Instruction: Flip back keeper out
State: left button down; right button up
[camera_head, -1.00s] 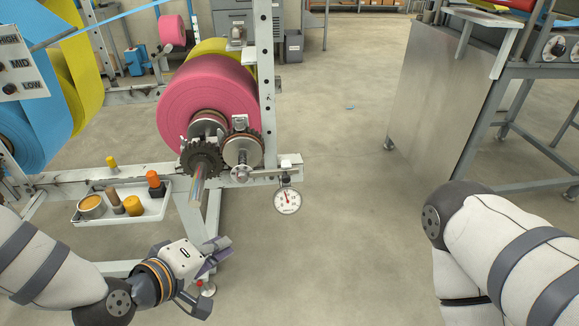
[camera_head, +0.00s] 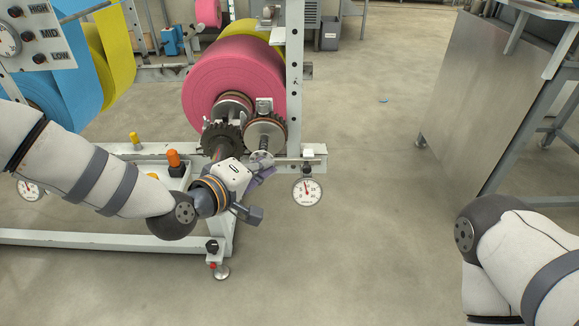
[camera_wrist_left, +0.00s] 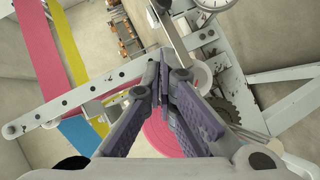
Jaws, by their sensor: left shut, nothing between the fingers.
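My left gripper (camera_head: 262,174) is in front of the pink roll's shaft end, just below the gears. In the left wrist view its purple fingers (camera_wrist_left: 165,75) meet at the tips, shut and empty. A pale round collar (camera_wrist_left: 201,76) shows just beyond the fingertips, with a dark toothed gear (camera_wrist_left: 217,106) beside it. In the head view a small metal block (camera_head: 264,105) sits above the right-hand gear (camera_head: 265,133). I cannot tell which part is the keeper, or whether the fingers touch anything. My right gripper is not in view.
The pink roll (camera_head: 235,75) hangs on a white frame (camera_head: 295,75). A dial gauge (camera_head: 307,191) hangs right of the gripper.

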aim_at(302, 159)
pick_arm(q)
jog(key=w+d+f, duration=0.2)
jog(key=d, duration=0.1)
jog(key=w+d+f, duration=0.1)
jog(key=d, duration=0.1)
jog(key=shift+w+d, duration=0.15)
jog(key=shift+w, duration=0.2)
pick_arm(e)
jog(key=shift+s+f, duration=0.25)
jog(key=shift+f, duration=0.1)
pick_arm(q)
jog(key=d, duration=0.6)
jog(key=shift+b, duration=0.45)
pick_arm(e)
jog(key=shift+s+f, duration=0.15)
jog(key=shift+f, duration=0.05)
pick_arm(q)
jog(key=shift+r, duration=0.1)
